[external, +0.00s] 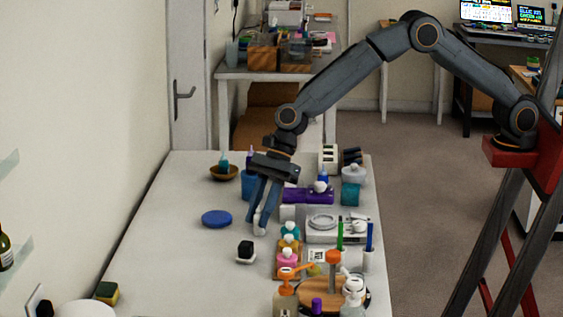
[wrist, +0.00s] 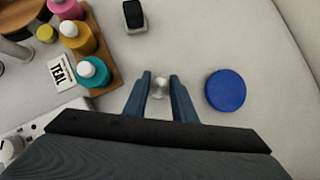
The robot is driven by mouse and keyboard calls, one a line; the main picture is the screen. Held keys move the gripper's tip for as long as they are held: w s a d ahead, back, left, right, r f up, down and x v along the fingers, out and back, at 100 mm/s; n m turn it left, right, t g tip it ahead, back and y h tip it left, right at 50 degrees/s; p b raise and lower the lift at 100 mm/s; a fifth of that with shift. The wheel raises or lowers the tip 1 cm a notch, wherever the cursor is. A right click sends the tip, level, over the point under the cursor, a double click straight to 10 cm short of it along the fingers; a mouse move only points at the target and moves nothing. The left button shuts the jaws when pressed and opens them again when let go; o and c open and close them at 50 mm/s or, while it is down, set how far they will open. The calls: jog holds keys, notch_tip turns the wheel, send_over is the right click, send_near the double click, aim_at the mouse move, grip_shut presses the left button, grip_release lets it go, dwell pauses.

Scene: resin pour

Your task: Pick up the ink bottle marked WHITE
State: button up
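A small white bottle (wrist: 159,88) with a pale cap stands between the two fingers of my gripper (wrist: 160,78) in the wrist view. It also shows as a white shape (external: 260,218) between the fingers in the external view. No label can be read on it. My gripper (external: 262,228) points down at the table, its fingers apart on either side of the bottle; slim gaps seem to show beside the bottle. Several bottles with white caps stand in a wooden rack, including a teal one (wrist: 94,72), an orange one (wrist: 78,38) and a pink one (wrist: 66,8).
A blue disc (wrist: 225,90) lies on the table to the right of the bottle. A small black object (wrist: 133,15) is beyond the fingers. The table's left side (external: 160,265) is mostly clear.

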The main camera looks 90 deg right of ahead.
jog(key=shift+c, duration=1.2)
jog(key=shift+r, duration=0.1)
